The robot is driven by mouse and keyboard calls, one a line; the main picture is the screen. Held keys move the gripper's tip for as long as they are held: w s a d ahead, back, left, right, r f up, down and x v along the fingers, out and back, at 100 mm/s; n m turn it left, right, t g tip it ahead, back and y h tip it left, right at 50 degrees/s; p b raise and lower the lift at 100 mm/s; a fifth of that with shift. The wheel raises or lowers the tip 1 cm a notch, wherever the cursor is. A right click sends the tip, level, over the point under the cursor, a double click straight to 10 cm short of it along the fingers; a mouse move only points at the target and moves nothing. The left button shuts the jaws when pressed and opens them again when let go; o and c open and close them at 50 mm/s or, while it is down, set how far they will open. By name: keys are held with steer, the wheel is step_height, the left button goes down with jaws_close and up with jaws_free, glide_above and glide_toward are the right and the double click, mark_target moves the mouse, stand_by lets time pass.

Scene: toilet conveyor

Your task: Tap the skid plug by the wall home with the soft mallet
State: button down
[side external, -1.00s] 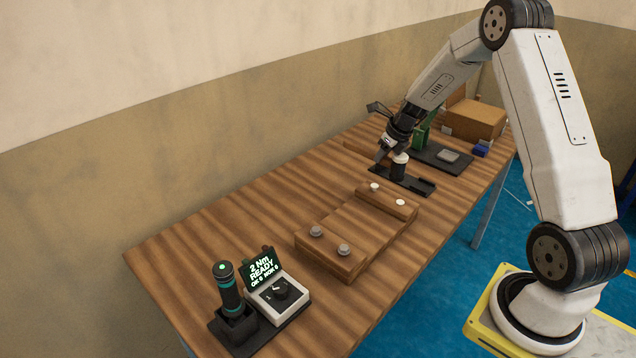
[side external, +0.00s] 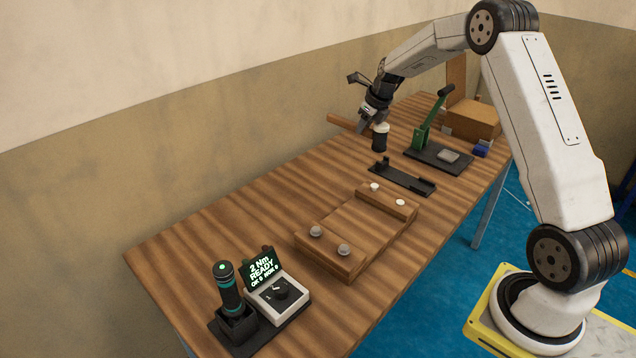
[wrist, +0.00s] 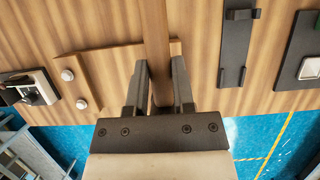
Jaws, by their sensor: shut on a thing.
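My gripper (side external: 367,121) is shut on the soft mallet's wooden handle (side external: 344,122) and holds it above the table. The mallet's dark head with a pale band (side external: 380,137) hangs clear of its black rest (side external: 402,179). In the wrist view the handle (wrist: 155,28) runs up between my fingers (wrist: 160,80); the head is out of sight. The wooden skid on the table carries two grey plugs at its near end, one wall-side (side external: 316,231) and one outer (side external: 343,250), and two white plugs at its far end, wall-side (side external: 374,187) and outer (side external: 400,203). I cannot tell which plug stands proud.
A green lever press (side external: 425,130) on a dark base stands behind the rest, with a cardboard box (side external: 476,119) and a small blue item (side external: 481,150) beyond. A torque driver (side external: 229,288) and its display unit (side external: 275,290) stand at the near end. Table between skid and wall is bare.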

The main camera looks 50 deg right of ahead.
mark_target(364, 135)
steer(key=shift+f, duration=2.75)
steer(key=shift+f, duration=0.15)
steer(key=shift+f, duration=0.45)
stand_by(0.3)
steer(key=shift+r, duration=1.8)
steer(key=shift+f, duration=0.25)
steer(key=shift+f, duration=1.1)
steer(key=shift+f, duration=0.25)
